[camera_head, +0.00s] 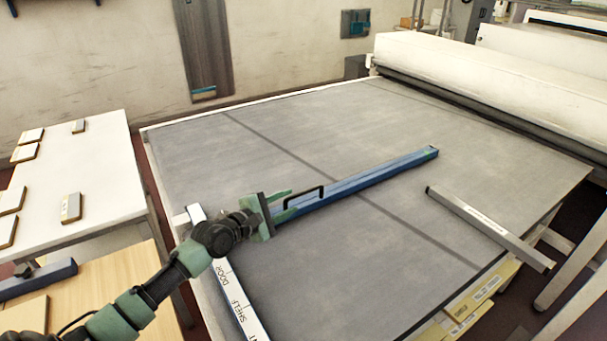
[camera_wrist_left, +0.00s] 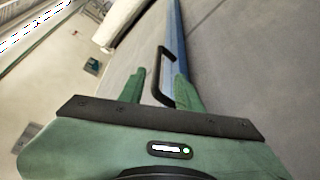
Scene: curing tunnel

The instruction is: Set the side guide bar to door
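The blue side guide bar (camera_head: 375,174) lies across the grey belt, its far end to the upper right. A black handle (camera_head: 303,197) stands on it, and also shows in the left wrist view (camera_wrist_left: 161,72). My left gripper (camera_head: 283,204) is at the bar's near part, beside the handle. In the left wrist view its green fingers (camera_wrist_left: 160,92) are apart, with the handle's near end between them; contact cannot be told. A white scale strip (camera_head: 241,305) along the belt's near-left edge reads DOOR and SHELF, with a third label cut off. The bar's near end is hidden behind my gripper.
A grey metal bar (camera_head: 488,229) lies at the belt's right side. A white roller housing (camera_head: 480,80) spans the back right. A white table (camera_head: 95,180) with small sample blocks and a wooden table (camera_head: 110,290) stand left. The belt around the bar is clear.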

